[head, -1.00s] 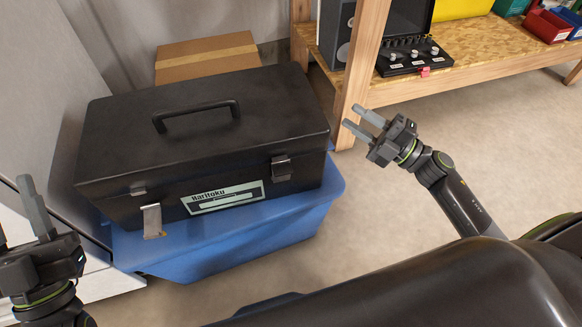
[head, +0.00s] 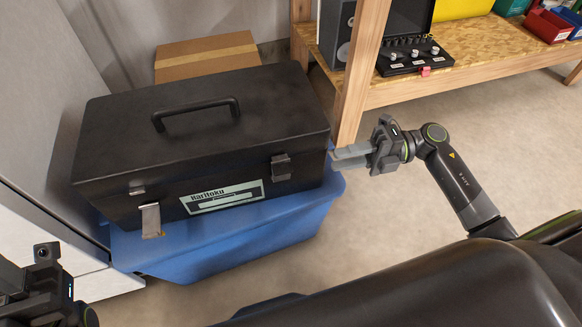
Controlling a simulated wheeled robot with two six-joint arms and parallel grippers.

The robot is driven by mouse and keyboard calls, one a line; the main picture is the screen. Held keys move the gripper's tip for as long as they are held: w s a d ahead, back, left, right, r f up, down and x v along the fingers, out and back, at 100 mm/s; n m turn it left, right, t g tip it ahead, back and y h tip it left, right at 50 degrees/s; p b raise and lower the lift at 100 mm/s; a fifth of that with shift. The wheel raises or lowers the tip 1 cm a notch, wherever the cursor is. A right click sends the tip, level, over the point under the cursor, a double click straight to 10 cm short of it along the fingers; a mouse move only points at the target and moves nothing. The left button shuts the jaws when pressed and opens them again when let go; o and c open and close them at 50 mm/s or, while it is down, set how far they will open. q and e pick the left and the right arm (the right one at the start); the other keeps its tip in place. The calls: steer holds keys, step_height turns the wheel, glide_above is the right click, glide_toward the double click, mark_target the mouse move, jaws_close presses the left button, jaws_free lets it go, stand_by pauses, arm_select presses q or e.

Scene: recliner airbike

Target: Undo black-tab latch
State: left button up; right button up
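A black toolbox (head: 110,150) with a handle on its lid sits on a blue bin. Its right latch (head: 281,167) has a dark tab and lies against the front, looking fastened. Its left latch (head: 150,220) has a silvery plate hanging down over the front. My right gripper (head: 338,160) is just right of the toolbox, pointing left at it, apart from the right latch. Its two fingers nearly overlap in this view, so their gap is unclear. My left gripper (head: 38,280) is at the lower left edge, its fingers not clearly visible.
The blue bin (head: 200,262) sticks out below the toolbox. A cardboard box (head: 205,55) is behind it. A wooden shelf post (head: 358,75) stands close behind my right gripper. The shelf holds an open black case (head: 410,55). The floor at right is clear.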

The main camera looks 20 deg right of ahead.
mark_target(291, 168)
steer(key=a, duration=0.3)
steer(key=a+b, duration=0.1)
steer(key=a, duration=0.7)
steer(key=shift+w+a+b, duration=0.25)
steer(key=shift+w+b, duration=0.1)
steer(key=shift+w, duration=0.05)
steer(key=shift+c, duration=0.2)
jaws_close()
